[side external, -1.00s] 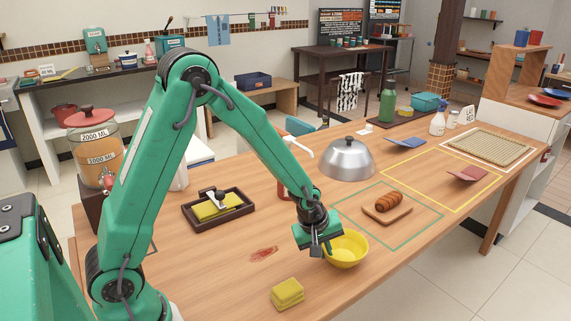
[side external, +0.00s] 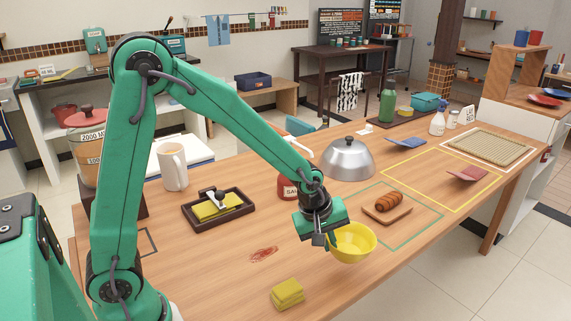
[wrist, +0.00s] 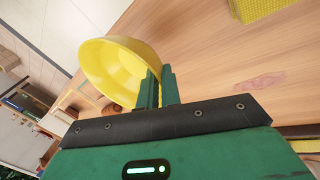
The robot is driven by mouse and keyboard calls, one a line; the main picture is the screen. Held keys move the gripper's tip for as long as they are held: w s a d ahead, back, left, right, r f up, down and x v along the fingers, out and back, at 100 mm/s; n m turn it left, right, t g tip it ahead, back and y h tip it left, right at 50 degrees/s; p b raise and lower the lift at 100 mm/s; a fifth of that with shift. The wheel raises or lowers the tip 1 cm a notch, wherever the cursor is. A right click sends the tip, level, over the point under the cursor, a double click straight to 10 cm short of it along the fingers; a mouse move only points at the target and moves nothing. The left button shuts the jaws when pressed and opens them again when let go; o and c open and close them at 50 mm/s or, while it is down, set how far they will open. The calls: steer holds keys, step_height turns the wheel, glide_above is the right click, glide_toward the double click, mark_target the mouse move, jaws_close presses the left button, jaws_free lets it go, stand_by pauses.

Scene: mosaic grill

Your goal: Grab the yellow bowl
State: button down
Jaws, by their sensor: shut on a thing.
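The yellow bowl (side external: 356,243) is at the front right of the wooden table, just in front of the green outlined square. In the side external view my gripper (side external: 332,242) is at the bowl's left rim. In the wrist view the two fingers of my gripper (wrist: 159,78) are shut on the rim of the yellow bowl (wrist: 108,68), with one finger reaching inside it. The bowl looks slightly tilted. It appears a little above the table, though the gap is hard to judge.
A bread roll (side external: 387,202) on a small board lies right of the bowl. A metal dome (side external: 347,160) stands behind. A yellow sponge (side external: 287,293) and a red stain (side external: 263,254) are on the table to the left. A dark tray (side external: 218,210) sits farther left.

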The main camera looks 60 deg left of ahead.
steer(key=s+d+r, duration=0.4)
steer(key=d, duration=0.2)
steer(key=shift+s+d+r+h, duration=0.15)
steer(key=shift+s+r+h, duration=0.05)
steer(key=shift+r+h, duration=0.1)
stand_by(0.3)
